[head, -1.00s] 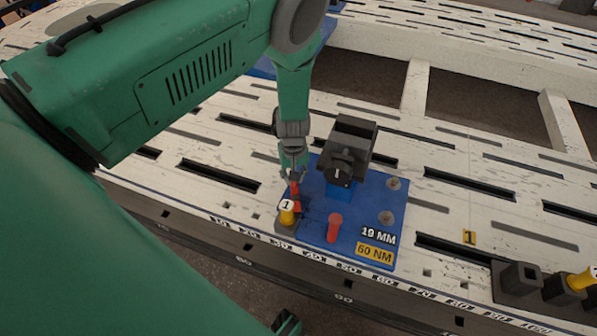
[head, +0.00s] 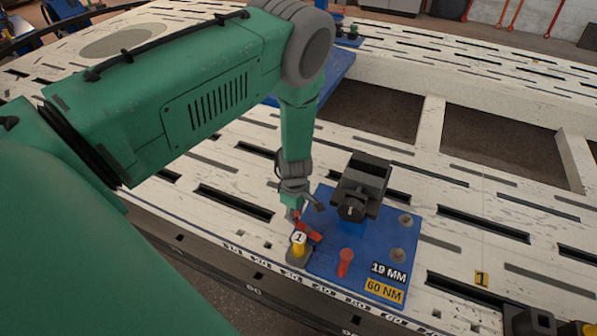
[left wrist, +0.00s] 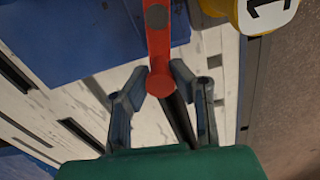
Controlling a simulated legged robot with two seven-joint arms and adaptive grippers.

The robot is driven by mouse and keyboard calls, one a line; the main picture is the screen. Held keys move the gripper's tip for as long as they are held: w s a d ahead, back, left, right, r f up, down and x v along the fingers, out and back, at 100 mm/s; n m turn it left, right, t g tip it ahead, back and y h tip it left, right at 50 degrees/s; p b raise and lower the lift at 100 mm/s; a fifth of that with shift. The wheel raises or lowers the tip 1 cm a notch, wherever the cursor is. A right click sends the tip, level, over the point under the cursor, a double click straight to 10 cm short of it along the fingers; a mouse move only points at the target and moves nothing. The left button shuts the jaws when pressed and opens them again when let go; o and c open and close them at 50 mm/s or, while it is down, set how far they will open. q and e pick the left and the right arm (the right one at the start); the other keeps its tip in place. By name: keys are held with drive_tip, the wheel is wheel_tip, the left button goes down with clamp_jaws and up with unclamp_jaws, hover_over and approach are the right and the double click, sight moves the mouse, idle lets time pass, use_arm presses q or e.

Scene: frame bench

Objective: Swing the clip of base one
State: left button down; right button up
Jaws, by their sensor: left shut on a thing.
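The blue base plate (head: 325,268) lies on the white slotted bench, with "19 MM" and "60 NM" labels at its front right. A red clip (head: 311,232) sits at the plate's left edge beside a yellow post marked 1 (head: 299,246). My left gripper (head: 295,211) is shut on the clip's far left end. In the left wrist view the red clip (left wrist: 158,42) runs down between the two fingers of the left gripper (left wrist: 157,82), and the yellow post (left wrist: 258,14) shows at upper right. My right gripper is out of view.
A black clamp block (head: 361,184) stands on the plate close to my left gripper. A short red peg (head: 345,262) stands near the plate's front. A dark holder (head: 532,322) is at lower right. Open gaps break the bench behind.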

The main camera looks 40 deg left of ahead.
use_arm(q)
drive_tip(key=shift+s+a+n, duration=0.15)
drive_tip(key=shift+n, duration=0.35)
drive_tip(key=c, duration=1.3)
unclamp_jaws()
drive_tip(key=shift+s, duration=0.1)
drive_tip(key=shift+r, duration=0.25)
wheel_tip(320, 180, up, 11)
drive_tip(key=shift+r, duration=0.2)
